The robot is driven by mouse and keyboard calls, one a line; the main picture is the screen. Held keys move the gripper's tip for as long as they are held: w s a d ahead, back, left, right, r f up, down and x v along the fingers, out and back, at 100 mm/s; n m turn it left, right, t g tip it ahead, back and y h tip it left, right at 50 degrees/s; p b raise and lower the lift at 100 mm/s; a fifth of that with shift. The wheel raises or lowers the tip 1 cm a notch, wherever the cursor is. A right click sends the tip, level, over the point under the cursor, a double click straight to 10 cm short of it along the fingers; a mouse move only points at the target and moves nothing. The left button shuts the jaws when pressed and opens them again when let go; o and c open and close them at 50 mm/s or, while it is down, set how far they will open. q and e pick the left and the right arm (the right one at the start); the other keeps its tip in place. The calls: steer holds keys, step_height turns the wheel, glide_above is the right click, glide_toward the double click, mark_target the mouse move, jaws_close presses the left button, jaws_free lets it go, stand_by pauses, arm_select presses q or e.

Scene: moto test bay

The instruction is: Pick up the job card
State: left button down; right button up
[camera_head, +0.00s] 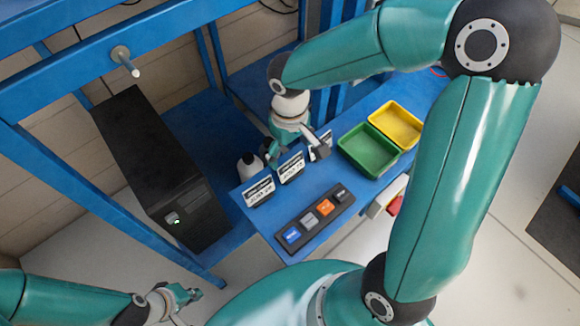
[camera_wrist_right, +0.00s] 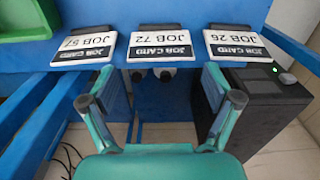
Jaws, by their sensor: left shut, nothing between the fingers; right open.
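Three white job cards with black headers stand in dark holders along the blue bench edge. In the right wrist view they appear upside down: JOB 57 (camera_wrist_right: 85,45) at left, JOB 72 (camera_wrist_right: 160,45) in the middle, JOB 26 (camera_wrist_right: 236,46) at right. In the head view, JOB 26 (camera_head: 260,191) and JOB 72 (camera_head: 291,168) show clearly; the third card (camera_head: 318,140) is partly hidden by my right gripper (camera_head: 296,148). That gripper is open and empty, its fingers (camera_wrist_right: 158,78) pointing toward the middle card. My left gripper (camera_head: 192,294) is shut and empty, low at left, away from the cards.
A button strip (camera_head: 315,217) lies in front of the cards. Green (camera_head: 366,150) and yellow (camera_head: 396,124) bins stand to their right. A black box (camera_head: 150,165) stands left of the bench. Blue frame beams (camera_head: 110,55) surround the area.

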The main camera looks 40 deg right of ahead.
mark_target(290, 160)
steer(key=shift+f, duration=1.95)
steer(key=c, duration=0.8)
